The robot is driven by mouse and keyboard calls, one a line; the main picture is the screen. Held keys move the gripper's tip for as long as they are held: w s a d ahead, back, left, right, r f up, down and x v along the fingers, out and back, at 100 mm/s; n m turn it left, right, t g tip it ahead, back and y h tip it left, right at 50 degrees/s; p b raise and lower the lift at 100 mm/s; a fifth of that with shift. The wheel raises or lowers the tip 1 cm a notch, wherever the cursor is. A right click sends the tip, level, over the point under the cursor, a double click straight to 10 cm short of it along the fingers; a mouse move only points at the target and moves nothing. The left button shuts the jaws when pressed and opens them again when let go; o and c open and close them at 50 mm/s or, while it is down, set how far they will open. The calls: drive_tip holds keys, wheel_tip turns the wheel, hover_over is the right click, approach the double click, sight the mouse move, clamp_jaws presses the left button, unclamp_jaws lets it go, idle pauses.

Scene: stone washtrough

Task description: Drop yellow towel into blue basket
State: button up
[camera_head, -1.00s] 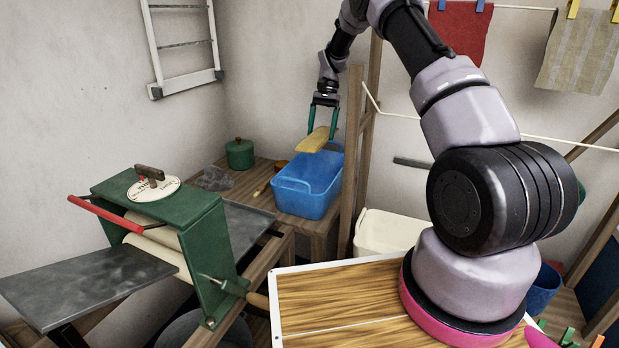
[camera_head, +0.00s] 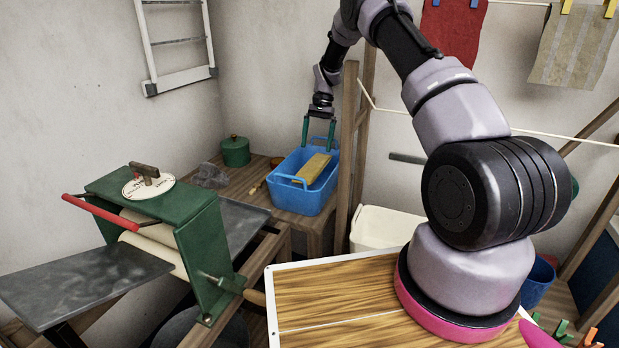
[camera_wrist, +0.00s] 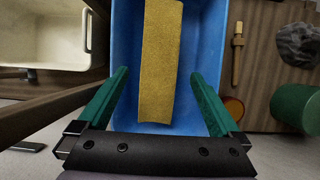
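The yellow towel (camera_head: 313,168) is a folded strip lying inside the blue basket (camera_head: 302,203), tilted, with its upper end toward the basket's far side. In the wrist view the towel (camera_wrist: 161,60) lies lengthwise within the walls of the blue basket (camera_wrist: 205,60). My gripper (camera_head: 318,148) is above the basket, its green fingers spread wide apart. In the wrist view the open fingers (camera_wrist: 158,100) stand on either side of the towel's near end, with a gap to it on both sides.
The basket stands on a wooden bench with a green pot (camera_head: 236,152) and a grey cloth (camera_head: 209,175) to its left. A wooden post (camera_head: 346,160) rises close on the right. A cream tub (camera_head: 384,228) sits right of it. A green mangle (camera_head: 165,215) stands in front left.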

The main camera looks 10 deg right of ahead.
drive_tip(key=v, duration=0.7)
drive_tip(key=shift+r, duration=0.2)
drive_tip(key=shift+w+d, duration=0.1)
drive_tip(key=shift+w, duration=0.05)
